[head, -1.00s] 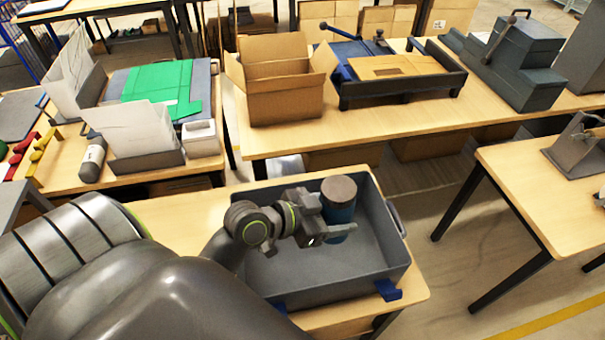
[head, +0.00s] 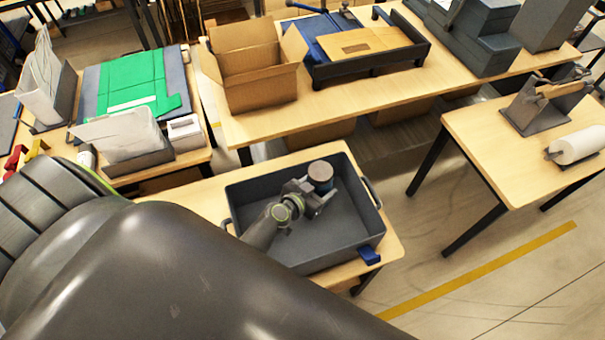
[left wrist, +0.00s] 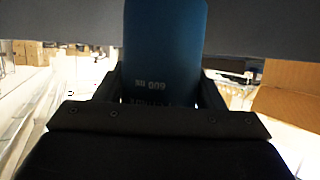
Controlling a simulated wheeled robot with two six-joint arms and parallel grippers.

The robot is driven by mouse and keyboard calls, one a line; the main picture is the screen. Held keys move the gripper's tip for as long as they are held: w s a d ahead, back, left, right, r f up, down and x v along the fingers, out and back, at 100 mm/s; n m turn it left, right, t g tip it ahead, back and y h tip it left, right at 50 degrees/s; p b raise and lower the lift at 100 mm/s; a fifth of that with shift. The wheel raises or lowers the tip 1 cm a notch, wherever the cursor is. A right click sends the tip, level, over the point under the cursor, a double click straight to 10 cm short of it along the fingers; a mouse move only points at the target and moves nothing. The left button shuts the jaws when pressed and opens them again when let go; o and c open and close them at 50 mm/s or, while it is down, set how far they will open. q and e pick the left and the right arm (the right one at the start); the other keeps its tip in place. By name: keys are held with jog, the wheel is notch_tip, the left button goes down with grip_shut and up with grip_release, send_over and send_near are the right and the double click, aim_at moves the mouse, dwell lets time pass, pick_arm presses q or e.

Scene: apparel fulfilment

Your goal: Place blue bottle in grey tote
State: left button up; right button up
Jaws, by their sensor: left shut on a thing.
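The blue bottle (head: 320,180) has a grey-brown round lid and stands about upright within the outline of the grey tote (head: 350,222). My left gripper (head: 322,196) is shut around the bottle's side, and the arm reaches in over the tote's near left side. In the left wrist view the blue bottle (left wrist: 165,55) sits between the two dark fingers (left wrist: 160,88), with upside-down print on it. I cannot tell whether the bottle's base touches the tote floor. No other item shows in the tote. My right gripper is not in view.
The tote stands on a wooden table (head: 190,200). Behind are an open cardboard box (head: 262,85) and a blue-and-black fixture (head: 365,55) on another table. A table with a white roll (head: 578,145) is at the right. Bare tote floor lies right of the bottle.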

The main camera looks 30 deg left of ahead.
pick_arm(q)
jog(key=shift+f, duration=0.2)
notch_tip(320, 180, down, 5)
jog(key=b, duration=0.3)
jog(key=shift+b, duration=0.4)
jog(key=shift+f+b, duration=0.85)
jog(key=shift+f, duration=0.25)
jog(key=shift+f+b, duration=1.05)
jog(key=shift+f, duration=0.35)
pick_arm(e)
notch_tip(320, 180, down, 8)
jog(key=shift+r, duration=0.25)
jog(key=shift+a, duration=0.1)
pick_arm(q)
jog(key=shift+f, duration=0.1)
jog(key=o, duration=0.6)
jog(key=shift+f, duration=0.1)
jog(key=o, duration=0.5)
jog(key=shift+c, duration=0.2)
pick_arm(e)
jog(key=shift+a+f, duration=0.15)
